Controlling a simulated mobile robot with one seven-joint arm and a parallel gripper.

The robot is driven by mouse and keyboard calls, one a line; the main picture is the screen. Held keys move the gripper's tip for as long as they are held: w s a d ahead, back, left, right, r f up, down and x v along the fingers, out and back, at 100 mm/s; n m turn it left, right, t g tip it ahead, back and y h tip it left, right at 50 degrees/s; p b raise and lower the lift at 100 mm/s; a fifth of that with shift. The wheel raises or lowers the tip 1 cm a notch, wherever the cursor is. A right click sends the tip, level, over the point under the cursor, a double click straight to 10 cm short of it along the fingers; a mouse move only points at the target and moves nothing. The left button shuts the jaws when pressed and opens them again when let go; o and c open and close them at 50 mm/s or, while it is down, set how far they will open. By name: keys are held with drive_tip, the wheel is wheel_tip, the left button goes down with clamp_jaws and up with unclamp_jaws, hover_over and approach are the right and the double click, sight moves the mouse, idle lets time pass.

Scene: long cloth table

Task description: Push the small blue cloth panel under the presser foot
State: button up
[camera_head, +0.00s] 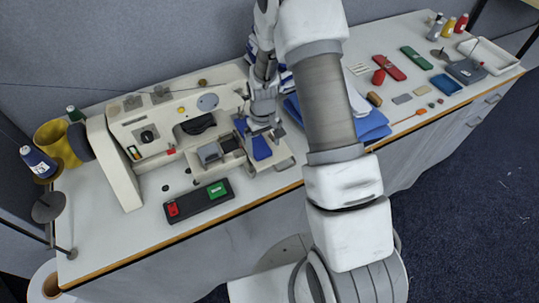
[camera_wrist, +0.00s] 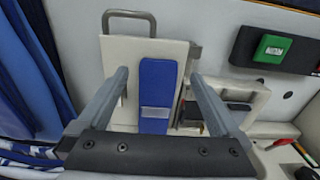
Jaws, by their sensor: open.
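The small blue cloth panel (camera_head: 262,148) lies on a pale plate (camera_head: 286,163) at the right end of the white sewing machine (camera_head: 145,138). In the wrist view the panel (camera_wrist: 158,82) is a long blue strip with a grey band near its lower end. My gripper (camera_head: 260,127) is over the panel in the head view. In the wrist view my gripper (camera_wrist: 159,76) is open, one finger on each side of the panel, with gaps showing. Its height above the plate is unclear. The presser foot cannot be made out clearly.
A dark control box with red and green buttons (camera_head: 185,208) lies in front of the machine. Blue folded cloth (camera_head: 372,124) lies to the right, partly behind my arm. Small tools and spools are spread over the table's right end. Thread cones stand at the far left.

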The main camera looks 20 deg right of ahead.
drive_tip(key=shift+w+r+p, duration=0.1)
drive_tip(key=shift+r+p, duration=0.55)
drive_tip(key=shift+r, duration=0.85)
drive_tip(key=shift+d+r, duration=0.3)
drive_tip(key=shift+r, duration=0.2)
drive_tip(key=shift+p, duration=0.3)
drive_tip(key=shift+a, duration=0.15)
